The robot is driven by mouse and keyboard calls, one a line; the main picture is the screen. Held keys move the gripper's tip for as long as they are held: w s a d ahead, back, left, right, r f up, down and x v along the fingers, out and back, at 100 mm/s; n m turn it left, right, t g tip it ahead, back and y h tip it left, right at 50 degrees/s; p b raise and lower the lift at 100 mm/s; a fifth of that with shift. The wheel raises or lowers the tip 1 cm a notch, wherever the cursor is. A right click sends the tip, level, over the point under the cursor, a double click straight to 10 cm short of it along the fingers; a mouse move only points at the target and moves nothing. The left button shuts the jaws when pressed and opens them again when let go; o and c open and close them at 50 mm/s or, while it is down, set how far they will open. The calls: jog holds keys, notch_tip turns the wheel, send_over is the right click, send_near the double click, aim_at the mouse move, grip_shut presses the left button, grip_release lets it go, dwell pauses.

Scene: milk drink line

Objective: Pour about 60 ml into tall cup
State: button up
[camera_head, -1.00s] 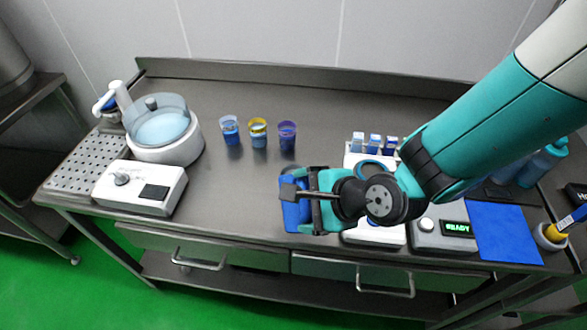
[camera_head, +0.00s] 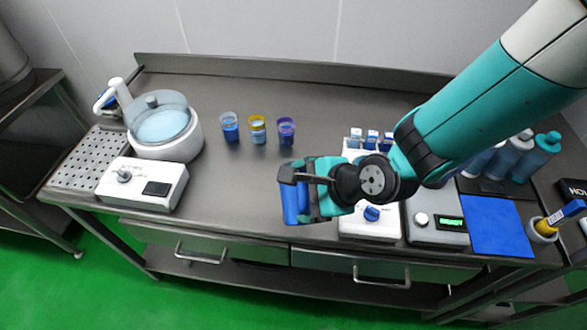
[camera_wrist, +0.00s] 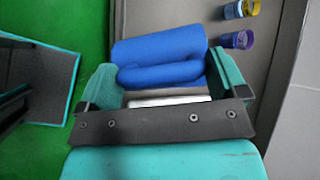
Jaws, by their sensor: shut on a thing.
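My gripper (camera_head: 306,190) is shut on a blue pitcher (camera_head: 294,204) and holds it near the front edge of the steel table. In the wrist view the pitcher (camera_wrist: 158,47) lies between the teal fingers of my gripper (camera_wrist: 163,78), with its handle toward the palm. Its inside is hidden. Three small clear cups stand behind and left of my gripper: a blue cup (camera_head: 230,131), a yellow-rimmed cup (camera_head: 257,135) and a purple-rimmed cup (camera_head: 286,134). Each seems to hold something bluish. I cannot tell which is the tall cup.
A white machine with a clear bowl (camera_head: 163,140) and a control box (camera_head: 145,188) stand at left. A white device with a blue knob (camera_head: 372,213), a box reading READY (camera_head: 436,222), a blue mat (camera_head: 502,228) and bottles (camera_head: 512,158) stand at right.

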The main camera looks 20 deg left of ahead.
jog(key=shift+w+a+r+g+p, duration=0.3)
jog(key=shift+w+r+p, duration=0.2)
jog(key=shift+p, duration=0.4)
dwell(0.8)
